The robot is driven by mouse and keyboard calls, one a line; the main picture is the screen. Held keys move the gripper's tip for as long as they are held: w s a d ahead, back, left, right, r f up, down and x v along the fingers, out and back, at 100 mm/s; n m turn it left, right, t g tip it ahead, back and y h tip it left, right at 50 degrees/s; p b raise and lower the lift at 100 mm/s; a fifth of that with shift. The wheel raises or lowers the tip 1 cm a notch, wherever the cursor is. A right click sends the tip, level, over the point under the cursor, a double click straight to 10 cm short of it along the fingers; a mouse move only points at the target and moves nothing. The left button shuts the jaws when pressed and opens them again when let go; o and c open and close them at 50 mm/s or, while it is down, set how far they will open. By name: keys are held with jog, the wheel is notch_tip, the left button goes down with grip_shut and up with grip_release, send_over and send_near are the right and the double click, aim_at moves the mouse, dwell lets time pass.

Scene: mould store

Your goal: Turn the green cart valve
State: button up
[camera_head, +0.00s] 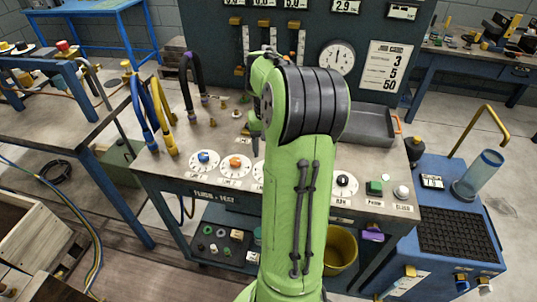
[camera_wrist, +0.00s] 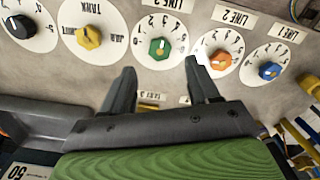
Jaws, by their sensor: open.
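In the wrist view, a green knob (camera_wrist: 160,47) sits on a round white numbered dial on the bench panel. My gripper (camera_wrist: 160,66) is open, its two dark fingers spread in front of this dial and either side of the knob in the picture. No contact with the knob shows. In the head view my arm hides the gripper and the green knob. A blue wheeled cart (camera_head: 448,262) with a yellow handle stands at the right; small blue and yellow knobs are on its front. No green knob is visible on it.
Beside the green knob are orange (camera_wrist: 220,60), blue (camera_wrist: 270,71), yellow (camera_wrist: 89,37) and black (camera_wrist: 19,26) knobs. Hoses (camera_head: 160,115) stand at the bench's left. A metal tray (camera_head: 370,127) and green button (camera_head: 374,188) lie right of my arm.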

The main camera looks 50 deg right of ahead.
notch_tip(320, 180, up, 10)
jog(key=p, duration=0.3)
jog(key=shift+f, duration=0.2)
jog(key=a+r+n+t+h+p, duration=0.1)
jog(key=a+r+n+p, duration=0.2)
jog(key=a, duration=0.7)
jog(key=a+r+n+t+h+p, duration=0.1)
jog(key=a+r+n, duration=0.1)
jog(key=a+r, duration=0.6)
jog(key=s+a+f+n+t+y, duration=0.1)
jog(key=s+a+n, duration=0.1)
jog(key=s+a, duration=0.2)
jog(key=s+a+f+n+t+y+p, duration=0.1)
jog(key=s+a, duration=0.3)
jog(key=a, duration=0.4)
jog(key=shift+s+a+f+n+t+p, duration=0.35)
jog(key=shift+f+n+t, duration=0.25)
jog(key=shift+f+t, duration=0.2)
jog(key=shift+r, duration=0.1)
dwell(3.2)
